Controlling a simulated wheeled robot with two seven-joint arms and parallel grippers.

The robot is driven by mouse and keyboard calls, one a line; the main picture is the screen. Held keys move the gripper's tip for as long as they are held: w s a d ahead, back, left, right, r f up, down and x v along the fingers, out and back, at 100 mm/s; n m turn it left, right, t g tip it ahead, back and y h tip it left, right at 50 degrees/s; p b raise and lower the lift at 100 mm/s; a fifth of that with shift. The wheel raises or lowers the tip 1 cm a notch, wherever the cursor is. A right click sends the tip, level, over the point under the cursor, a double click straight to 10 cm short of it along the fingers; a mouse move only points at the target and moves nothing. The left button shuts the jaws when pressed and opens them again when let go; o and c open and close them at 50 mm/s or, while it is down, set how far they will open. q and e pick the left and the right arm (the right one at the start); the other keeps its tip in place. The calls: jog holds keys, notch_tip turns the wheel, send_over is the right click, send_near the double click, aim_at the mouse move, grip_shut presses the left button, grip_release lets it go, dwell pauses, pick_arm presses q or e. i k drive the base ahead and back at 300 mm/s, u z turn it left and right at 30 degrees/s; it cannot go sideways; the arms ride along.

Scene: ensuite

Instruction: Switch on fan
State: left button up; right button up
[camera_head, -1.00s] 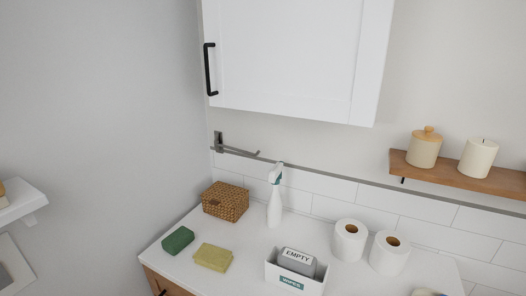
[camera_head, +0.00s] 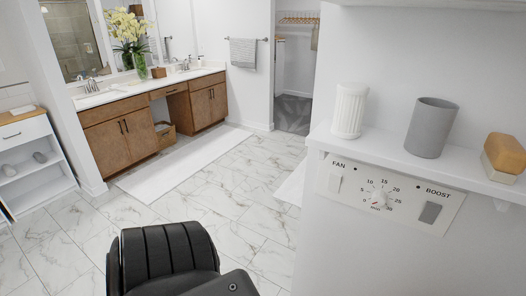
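A white control panel (camera_head: 400,198) is on the wall at the right, under a white shelf. Its left part has a light rocker switch (camera_head: 335,183) labelled FAN. A round dial (camera_head: 379,198) with numbers is in the middle. A grey switch (camera_head: 431,212) labelled BOOST is at the right. I cannot tell whether the FAN switch is on or off. Neither of my grippers' fingertips is in view. A black ribbed part, apparently mine, shows at the bottom, well left of the panel and apart from it.
The white shelf (camera_head: 400,154) above the panel juts out and bears a ribbed white cup (camera_head: 349,110), a grey cup (camera_head: 431,127) and an orange-and-grey block (camera_head: 504,157). A wooden vanity (camera_head: 126,138) stands beyond. The marble floor (camera_head: 240,192) between is clear.

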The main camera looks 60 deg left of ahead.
aim_at(334, 179)
jog(key=u, duration=1.35)
jog(key=k, duration=1.3)
jog(key=u, duration=0.9)
jog(key=i, duration=0.7)
jog(key=u, duration=0.6)
jog(key=i, duration=0.8)
jog(key=z, duration=0.75)
jog(key=i, duration=0.45)
jog(key=z, duration=0.45)
